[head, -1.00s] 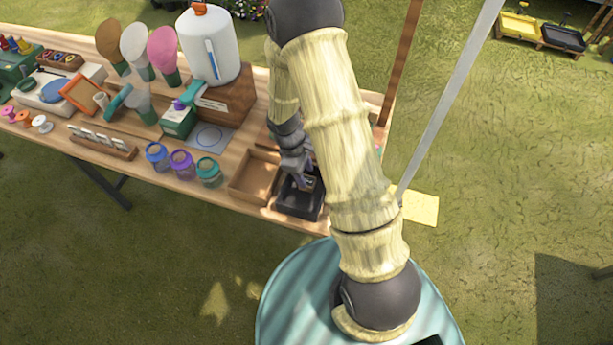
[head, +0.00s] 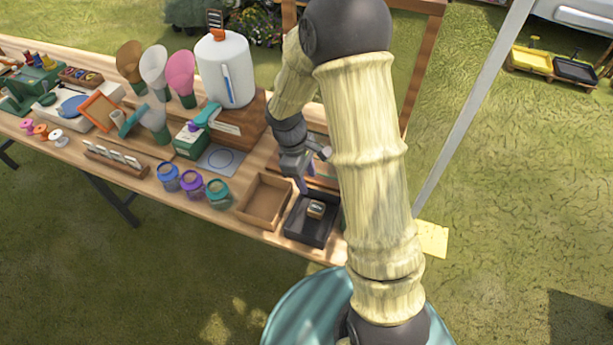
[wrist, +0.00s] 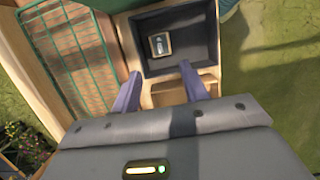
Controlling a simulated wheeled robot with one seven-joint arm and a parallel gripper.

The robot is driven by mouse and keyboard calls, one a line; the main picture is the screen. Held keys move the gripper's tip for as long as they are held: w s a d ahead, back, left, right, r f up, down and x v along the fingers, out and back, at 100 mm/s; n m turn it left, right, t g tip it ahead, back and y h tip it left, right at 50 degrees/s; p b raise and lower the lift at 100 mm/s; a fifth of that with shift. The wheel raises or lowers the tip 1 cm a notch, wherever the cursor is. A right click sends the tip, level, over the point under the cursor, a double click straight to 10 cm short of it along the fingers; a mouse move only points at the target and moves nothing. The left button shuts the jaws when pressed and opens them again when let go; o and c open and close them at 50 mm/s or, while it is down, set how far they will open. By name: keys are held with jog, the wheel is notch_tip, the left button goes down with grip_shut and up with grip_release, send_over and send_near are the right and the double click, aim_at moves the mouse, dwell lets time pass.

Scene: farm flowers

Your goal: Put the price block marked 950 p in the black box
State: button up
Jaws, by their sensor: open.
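The black box (head: 298,230) stands at the front right end of the table. A small price block (head: 316,208) lies inside it, away from my fingers; its marking is too small to read. In the wrist view the block (wrist: 161,44) lies in the black box (wrist: 207,50), near one wall, with a dark face and light edges. My gripper (head: 314,186) is above the back edge of the box. In the wrist view my gripper (wrist: 160,82) has its two fingers spread with nothing between them.
An empty wooden tray (head: 245,216) stands left of the black box. Three jars, blue (head: 168,177), purple (head: 191,183) and teal (head: 218,192), stand further left. A green wire grid (wrist: 70,55) lies beside the box. A white dispenser (head: 224,70) stands behind.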

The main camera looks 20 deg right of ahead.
jog(key=s+d+r+m+t+y, duration=0.1)
jog(key=s+r+m+t, duration=0.3)
jog(key=s+r+m, duration=0.6)
jog(key=shift+s+d+m+y, duration=0.3)
jog(key=shift+s+m+y, duration=0.1)
jog(key=shift+y, duration=0.2)
jog(key=shift+r, duration=0.1)
